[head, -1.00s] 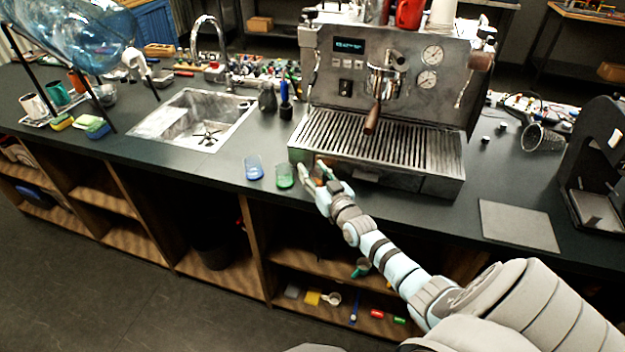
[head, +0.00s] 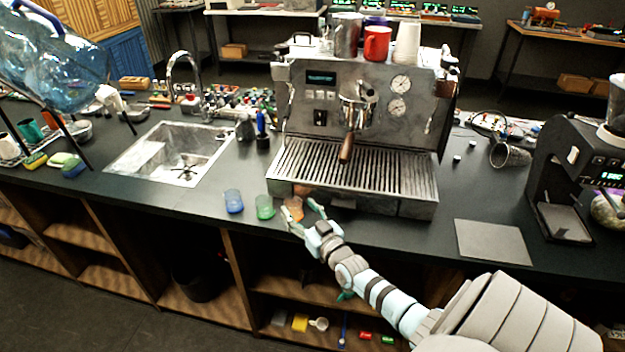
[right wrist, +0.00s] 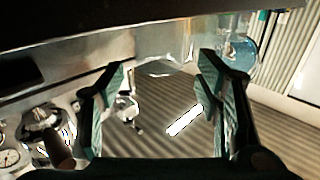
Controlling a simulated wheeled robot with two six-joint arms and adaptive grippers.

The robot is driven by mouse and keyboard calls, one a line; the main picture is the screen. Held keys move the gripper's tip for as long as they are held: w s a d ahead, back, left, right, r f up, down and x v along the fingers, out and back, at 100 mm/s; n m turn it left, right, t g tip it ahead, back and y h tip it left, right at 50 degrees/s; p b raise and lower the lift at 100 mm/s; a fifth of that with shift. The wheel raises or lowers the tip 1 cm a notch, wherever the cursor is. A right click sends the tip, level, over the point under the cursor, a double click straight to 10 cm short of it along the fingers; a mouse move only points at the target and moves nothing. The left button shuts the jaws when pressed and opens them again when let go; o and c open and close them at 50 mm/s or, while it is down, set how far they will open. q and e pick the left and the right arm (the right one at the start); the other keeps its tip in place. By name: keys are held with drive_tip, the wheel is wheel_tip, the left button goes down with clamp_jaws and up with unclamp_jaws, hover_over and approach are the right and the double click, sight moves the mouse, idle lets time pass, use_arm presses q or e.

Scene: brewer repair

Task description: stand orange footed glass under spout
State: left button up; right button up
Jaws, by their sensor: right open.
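The orange footed glass (head: 294,208) stands on the dark counter in front of the left part of the brewer (head: 315,130). Its foot is hard to make out. My right gripper (head: 303,213) is open at the glass, with one finger on its left and one on its right; whether they touch it I cannot tell. In the right wrist view, the open jaws (right wrist: 162,100) have a faint see-through shape between them that is hard to read. The brewer's portafilter (head: 347,148) juts out above the slatted drip tray (head: 390,180); its spout is not clear. My left gripper is out of view.
A green glass (head: 265,207) and a blue glass (head: 233,201) stand close to the left of the orange one. The slatted tray looks empty. A flat grey mat (head: 493,241) lies at the right, beside a black grinder (head: 570,170). The sink (head: 175,152) is at the left.

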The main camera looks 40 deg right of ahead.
use_arm(q)
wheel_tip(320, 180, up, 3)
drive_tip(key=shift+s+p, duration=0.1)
drive_tip(key=shift+p, duration=0.85)
use_arm(e)
drive_tip(key=s+a, duration=0.1)
drive_tip(key=s, duration=0.7)
drive_tip(key=shift+a+r, duration=0.15)
drive_tip(key=shift+a, duration=0.1)
drive_tip(key=w+a+r+n+y, duration=0.1)
drive_tip(key=a+r+n+y, duration=0.25)
drive_tip(key=a, duration=0.95)
drive_tip(key=s+d+f+m+g, duration=0.1)
drive_tip(key=s+f+g, duration=0.4)
drive_tip(key=f, duration=0.7)
drive_tip(key=s+d+f+m+g, duration=0.1)
drive_tip(key=s+f+g, duration=0.35)
drive_tip(key=f, duration=0.85)
drive_tip(key=s+f+g, duration=0.2)
drive_tip(key=s+f, duration=0.3)
drive_tip(key=s, duration=0.5)
drive_tip(key=s+a+f+g, duration=0.1)
drive_tip(key=s+f, duration=0.4)
drive_tip(key=s, duration=0.5)
drive_tip(key=s+a+f+g+h, duration=0.1)
drive_tip(key=s+f+g, duration=0.3)
drive_tip(key=s, duration=0.6)
drive_tip(key=shift+f+n, duration=0.4)
drive_tip(key=shift+n, duration=0.05)
